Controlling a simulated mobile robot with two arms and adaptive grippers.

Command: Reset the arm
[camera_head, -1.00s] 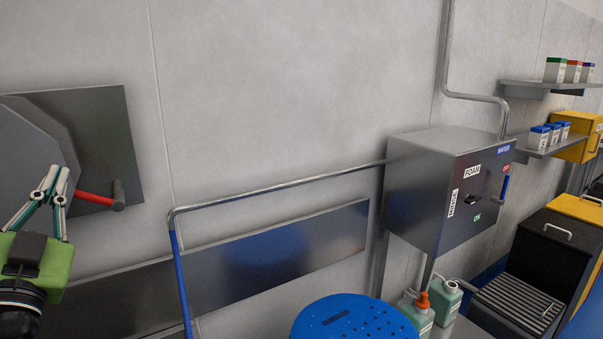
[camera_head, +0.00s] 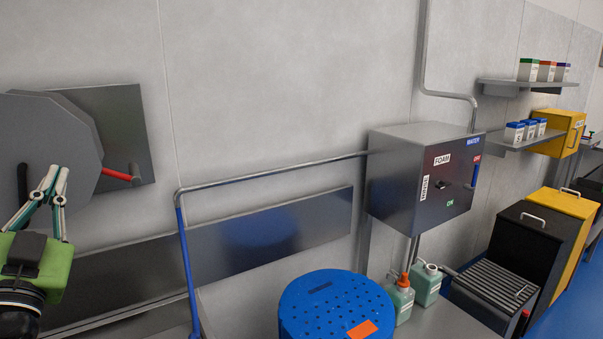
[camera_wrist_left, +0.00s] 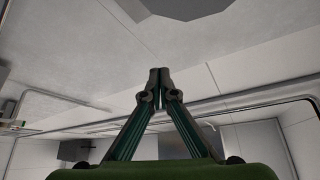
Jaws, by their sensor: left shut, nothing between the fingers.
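My left gripper (camera_head: 57,172) is at the left edge of the head view, green-bodied with its fingers pointing up. It appears in front of the grey hose-reel-like disc (camera_head: 50,140) on the wall. In the left wrist view its fingertips (camera_wrist_left: 160,75) meet, with nothing between them. A grey disc edge (camera_wrist_left: 190,8) shows at the top of that view, apart from the fingertips. My right gripper is not in view.
A steel control box (camera_head: 410,185) hangs on the wall. Below are a blue perforated stool (camera_head: 325,295) and green bottles (camera_head: 427,285). A red-handled crank (camera_head: 118,174) sticks out near the disc. A pipe (camera_head: 270,172) runs along the wall.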

